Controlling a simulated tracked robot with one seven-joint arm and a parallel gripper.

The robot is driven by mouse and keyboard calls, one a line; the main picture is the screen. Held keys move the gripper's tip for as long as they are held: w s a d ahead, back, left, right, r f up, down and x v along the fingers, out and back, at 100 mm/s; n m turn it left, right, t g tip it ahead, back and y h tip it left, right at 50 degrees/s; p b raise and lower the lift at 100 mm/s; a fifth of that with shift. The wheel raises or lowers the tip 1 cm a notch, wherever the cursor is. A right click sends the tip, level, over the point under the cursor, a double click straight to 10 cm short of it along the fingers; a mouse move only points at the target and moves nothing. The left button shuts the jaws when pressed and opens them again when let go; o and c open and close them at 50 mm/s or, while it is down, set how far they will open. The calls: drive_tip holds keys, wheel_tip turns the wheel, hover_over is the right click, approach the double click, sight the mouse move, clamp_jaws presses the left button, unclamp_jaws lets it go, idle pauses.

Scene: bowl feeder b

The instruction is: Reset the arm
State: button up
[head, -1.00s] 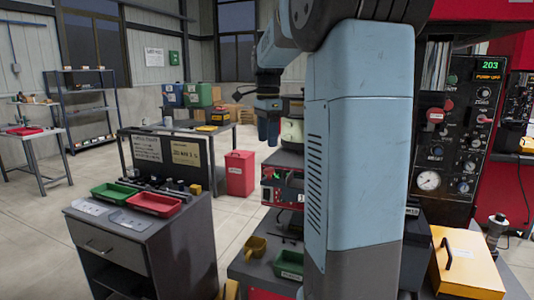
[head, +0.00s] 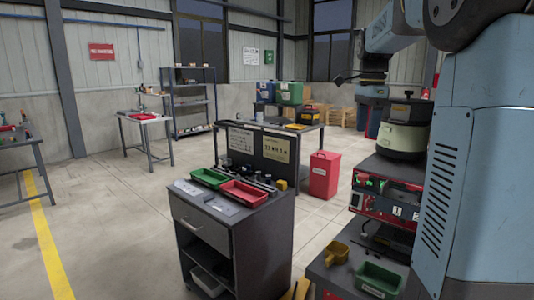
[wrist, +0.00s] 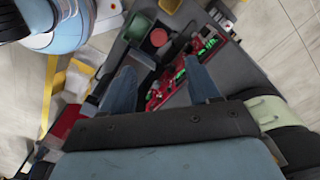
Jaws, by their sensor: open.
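My gripper (wrist: 158,68) is open in the wrist view, with its two blue-grey fingers apart and nothing held between them. Below it in that view lie a red-and-black control panel with green lights and a round red part.
A red control unit (head: 384,207) sits under the feeder. A dark cabinet (head: 232,230) carries green and red trays. Open floor lies at the left.

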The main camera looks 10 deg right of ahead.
drive_tip(key=s+a+f+n+t, duration=0.2)
drive_tip(key=s+a+n, duration=0.3)
drive_tip(key=s, duration=0.3)
drive_tip(key=s+a+f+n+t, duration=0.1)
drive_tip(key=s+a+f+n, duration=0.4)
drive_tip(key=s+n, duration=0.2)
drive_tip(key=s+a+f+n+t, duration=0.2)
drive_tip(key=s+a+f+n, duration=0.2)
drive_tip(key=s, duration=0.5)
drive_tip(key=a+n, duration=0.1)
drive_tip(key=n, duration=0.1)
drive_tip(key=shift+f+n+t, duration=0.2)
drive_tip(key=shift+n+t, duration=0.1)
drive_tip(key=shift+n, duration=0.1)
